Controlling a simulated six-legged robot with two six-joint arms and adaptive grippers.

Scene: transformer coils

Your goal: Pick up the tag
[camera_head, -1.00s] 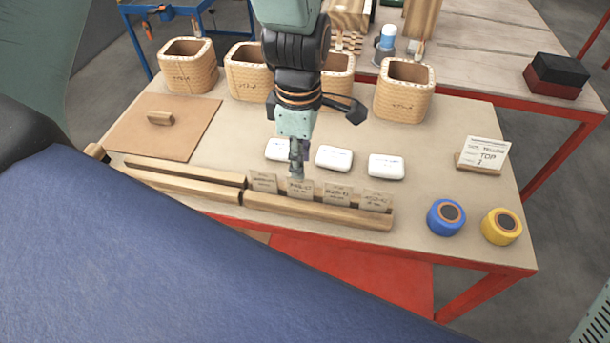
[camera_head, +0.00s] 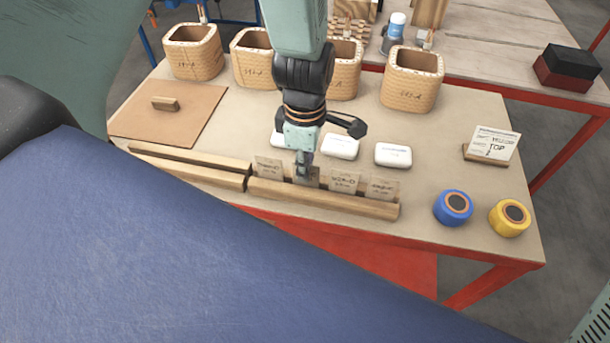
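Several small beige tags stand upright in a row in a slotted wooden rail (camera_head: 330,200) along the table's near side. They are a left tag (camera_head: 268,167), a second tag (camera_head: 314,178), a third tag (camera_head: 345,181) and a right tag (camera_head: 384,188). My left gripper (camera_head: 303,176) points down from the top at the second tag and hides part of it. Its fingertips overlap that tag's upper part in the picture. I cannot tell whether the fingers are closed on it. My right gripper is not in view.
White boxes (camera_head: 393,154) lie just behind the rail. Several woven coils (camera_head: 412,80) stand at the back. A blue roll (camera_head: 453,207), a yellow roll (camera_head: 509,217) and a sign (camera_head: 494,143) are at the right. A wooden board (camera_head: 165,128) lies at the left.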

